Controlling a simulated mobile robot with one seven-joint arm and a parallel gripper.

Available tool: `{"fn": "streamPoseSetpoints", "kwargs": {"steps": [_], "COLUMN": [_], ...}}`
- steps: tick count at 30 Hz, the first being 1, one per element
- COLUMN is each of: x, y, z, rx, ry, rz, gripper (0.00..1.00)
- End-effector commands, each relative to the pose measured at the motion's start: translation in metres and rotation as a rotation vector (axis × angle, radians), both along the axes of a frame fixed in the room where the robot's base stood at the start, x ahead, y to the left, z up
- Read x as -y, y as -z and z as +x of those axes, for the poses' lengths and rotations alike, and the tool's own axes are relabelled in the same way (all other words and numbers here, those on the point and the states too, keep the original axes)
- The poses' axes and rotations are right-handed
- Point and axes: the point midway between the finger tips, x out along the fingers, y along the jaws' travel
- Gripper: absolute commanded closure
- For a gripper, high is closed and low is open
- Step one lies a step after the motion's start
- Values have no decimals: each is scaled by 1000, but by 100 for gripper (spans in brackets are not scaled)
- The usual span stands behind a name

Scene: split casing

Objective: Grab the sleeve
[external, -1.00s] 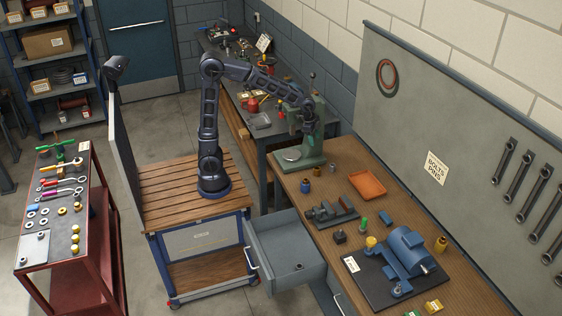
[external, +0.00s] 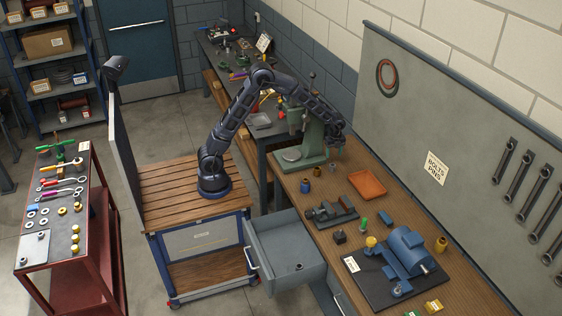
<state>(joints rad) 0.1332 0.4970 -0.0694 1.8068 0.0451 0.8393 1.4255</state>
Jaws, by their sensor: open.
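I cannot tell for sure which part is the sleeve. Small cylindrical parts on the wooden workbench include a blue one (external: 317,171), a dark brown one (external: 305,186), a green one (external: 364,223) and a brass-coloured one (external: 441,244) at the right, beyond the blue motor. My gripper (external: 335,143) is at the end of the outstretched arm, beside the green press and above the back part of the bench. It is open. Its fingers are small and dark here, and I see nothing held. It is apart from the cylinders, behind and above the blue one.
The green press (external: 314,138) stands close to my gripper. An orange tray (external: 368,184), a vise (external: 332,212) and a blue motor (external: 407,250) on a dark plate occupy the bench. A grey drawer (external: 287,254) stands open. The tool wall (external: 400,110) rises behind.

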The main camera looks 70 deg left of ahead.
Motion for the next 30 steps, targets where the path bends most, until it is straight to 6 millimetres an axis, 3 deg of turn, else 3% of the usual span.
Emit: {"fn": "streamPoseSetpoints", "kwargs": {"steps": [9,17,30], "x": [0,0,0], "y": [39,57,105], "z": [-1,-1,-1], "rx": [-2,-1,-1], "ry": [-2,-2,-3], "rz": [0,0,0], "gripper": [40,40,40]}}
